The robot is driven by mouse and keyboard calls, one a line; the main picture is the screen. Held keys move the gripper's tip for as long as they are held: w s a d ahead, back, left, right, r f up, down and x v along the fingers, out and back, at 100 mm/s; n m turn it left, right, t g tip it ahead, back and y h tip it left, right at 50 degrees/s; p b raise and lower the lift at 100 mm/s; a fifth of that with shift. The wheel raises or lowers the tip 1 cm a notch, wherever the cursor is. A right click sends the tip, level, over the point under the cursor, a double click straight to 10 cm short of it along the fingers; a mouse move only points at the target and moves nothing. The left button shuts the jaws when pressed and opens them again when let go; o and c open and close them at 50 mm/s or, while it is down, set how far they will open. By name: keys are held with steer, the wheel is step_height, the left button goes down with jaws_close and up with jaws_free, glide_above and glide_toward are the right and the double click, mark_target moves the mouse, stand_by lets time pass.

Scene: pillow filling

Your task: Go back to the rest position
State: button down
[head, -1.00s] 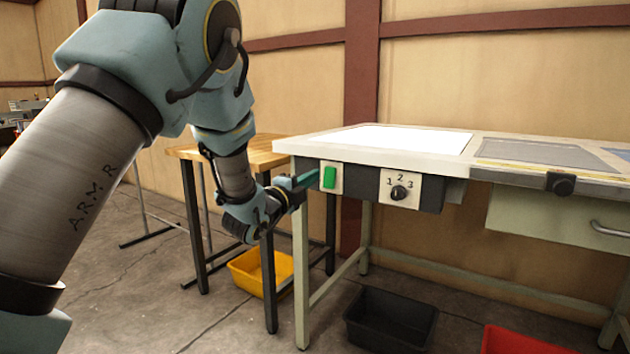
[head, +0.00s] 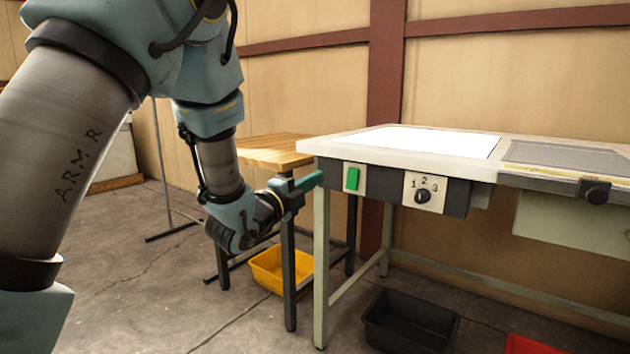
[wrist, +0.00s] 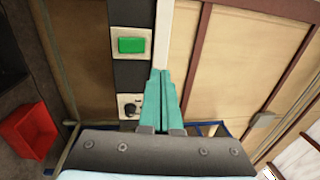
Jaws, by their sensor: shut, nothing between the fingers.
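My gripper (head: 309,182) is shut and empty, just left of the workbench's front panel in the head view. Its teal fingers lie together in the wrist view (wrist: 162,98). A gap shows between the fingertips and the green switch (head: 352,179) on that panel. The switch also shows in the wrist view (wrist: 131,45), left of and beyond the fingers. My arm is bent, with the forearm hanging down at the left of the head view.
The workbench (head: 340,148) has a dial (head: 423,196) right of the switch. A wooden table (head: 262,153) stands behind my gripper. A yellow bin (head: 272,272), a black bin (head: 408,322) and a red bin (head: 530,345) stand on the floor. Open floor lies at front left.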

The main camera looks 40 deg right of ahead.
steer(key=w+a+f+n+t+y, duration=0.3)
steer(key=w+a+n+y, duration=0.3)
steer(key=a, duration=0.3)
steer(key=w+a+f+n+t+y, duration=0.2)
steer(key=w+a+f+n+y, duration=0.1)
steer(key=w+a+n, duration=0.45)
steer(key=w+a+f+n+y, duration=0.1)
steer(key=a+f+n+y, duration=0.1)
steer(key=a, duration=0.4)
steer(key=a+f+n+y, duration=0.2)
steer(key=a+n, duration=0.1)
steer(key=a, duration=0.3)
steer(key=s+a+f+n+g+y, duration=0.2)
steer(key=s+a+n+g+y, duration=0.15)
steer(key=s+a+n, duration=0.6)
steer(key=s+a+f+n+g+y, duration=0.2)
steer(key=s+a+f+n+g, duration=0.25)
steer(key=a, duration=0.85)
step_height(320, 180, up, 31)
steer(key=s+p, duration=0.2)
steer(key=p, duration=2.7)
steer(key=shift+d+m, duration=0.35)
steer(key=c, duration=1.6)
jaws_free()
steer(key=shift+f, duration=0.15)
